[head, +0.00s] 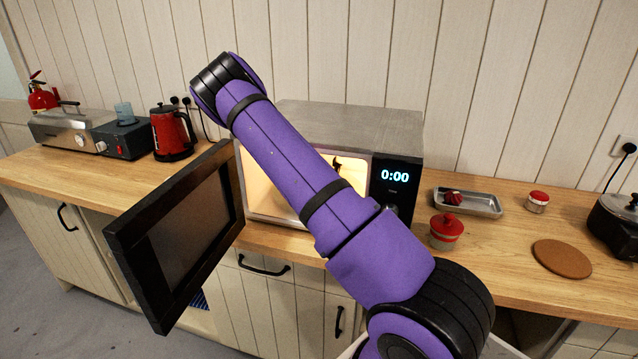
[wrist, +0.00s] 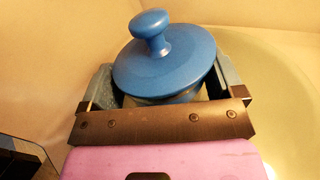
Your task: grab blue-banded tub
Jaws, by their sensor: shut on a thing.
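In the wrist view a tub with a round blue lid and a blue knob (wrist: 165,65) sits between the two fingers of my gripper (wrist: 168,95). The fingers are shut on it from both sides. Only the lid and a little of the body below it show, so its band cannot be made out. In the head view my purple arm reaches across the microwave (head: 350,125), whose door (head: 185,235) stands open. My gripper and the tub are hidden behind the arm there. The wrist view shows a lit interior with a pale round plate (wrist: 285,100) beside the tub.
The open door juts out to the left over the counter edge. A red-lidded pot (head: 446,232), a metal tray (head: 480,204), a small red-lidded jar (head: 538,202) and a brown round mat (head: 562,258) lie to the right. A red kettle (head: 172,134) stands left.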

